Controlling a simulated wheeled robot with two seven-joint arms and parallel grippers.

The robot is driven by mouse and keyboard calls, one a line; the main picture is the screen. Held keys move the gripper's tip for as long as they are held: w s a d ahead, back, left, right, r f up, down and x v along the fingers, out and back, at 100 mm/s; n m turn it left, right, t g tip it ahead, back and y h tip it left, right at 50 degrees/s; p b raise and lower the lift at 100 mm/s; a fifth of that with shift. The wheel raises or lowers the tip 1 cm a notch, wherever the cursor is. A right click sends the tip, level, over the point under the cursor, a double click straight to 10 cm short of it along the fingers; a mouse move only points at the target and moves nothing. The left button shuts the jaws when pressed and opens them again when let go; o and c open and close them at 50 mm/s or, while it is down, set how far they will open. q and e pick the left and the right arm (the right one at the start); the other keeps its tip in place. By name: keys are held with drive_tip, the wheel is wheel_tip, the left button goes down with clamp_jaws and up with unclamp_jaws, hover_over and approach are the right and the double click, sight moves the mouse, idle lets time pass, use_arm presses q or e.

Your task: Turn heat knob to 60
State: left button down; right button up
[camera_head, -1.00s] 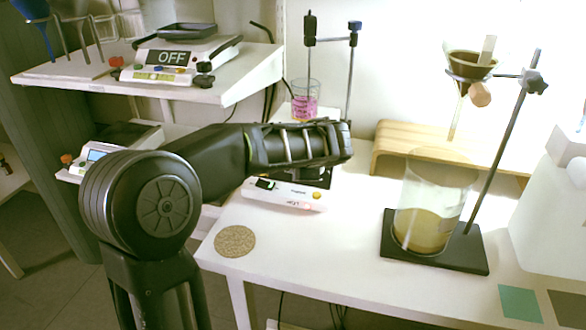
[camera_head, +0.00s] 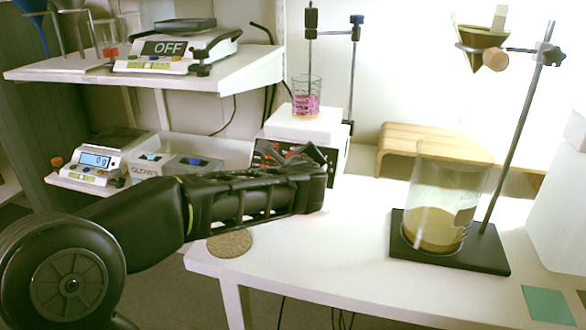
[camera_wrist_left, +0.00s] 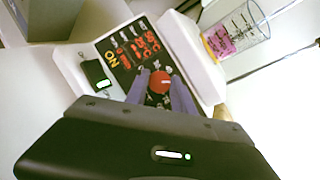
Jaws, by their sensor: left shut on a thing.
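The white hot plate (camera_head: 305,122) stands at the table's back, with a beaker of pink liquid (camera_head: 307,106) on top. Its black front panel (camera_wrist_left: 133,48) shows red lit digits, and the switch area reads ON; I cannot read the digits surely. The red round knob (camera_wrist_left: 160,83) with a pale mark sits at the panel's lower middle in the wrist view. My left gripper (camera_wrist_left: 159,77) is shut on this knob, one finger on each side. In the head view my left gripper (camera_head: 312,165) hides the knob and much of the panel. My right gripper is not in view.
A stand rod (camera_head: 311,45) rises behind the hot plate. A large beaker (camera_head: 425,190) stands on a dark stand base (camera_head: 480,252) to the right. A cork mat (camera_head: 230,243) lies at the table's left edge. The table's front middle is clear.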

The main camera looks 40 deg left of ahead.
use_arm(q)
drive_tip(key=m, duration=0.1)
drive_tip(key=m+t+b, duration=0.1)
drive_tip(key=m, duration=0.1)
drive_tip(key=shift+s+a+f+t+h+b, duration=0.1)
drive_tip(key=shift+f+t+h+b, duration=0.2)
drive_tip(key=shift+h+b, duration=0.1)
drive_tip(key=shift+r+m+t+h+b, duration=0.15)
drive_tip(key=shift+m+t+h+b, duration=0.45)
drive_tip(key=shift+m, duration=1)
drive_tip(key=c, duration=1.1)
unclamp_jaws()
drive_tip(key=shift+s+r, duration=0.1)
drive_tip(key=shift+r, duration=0.05)
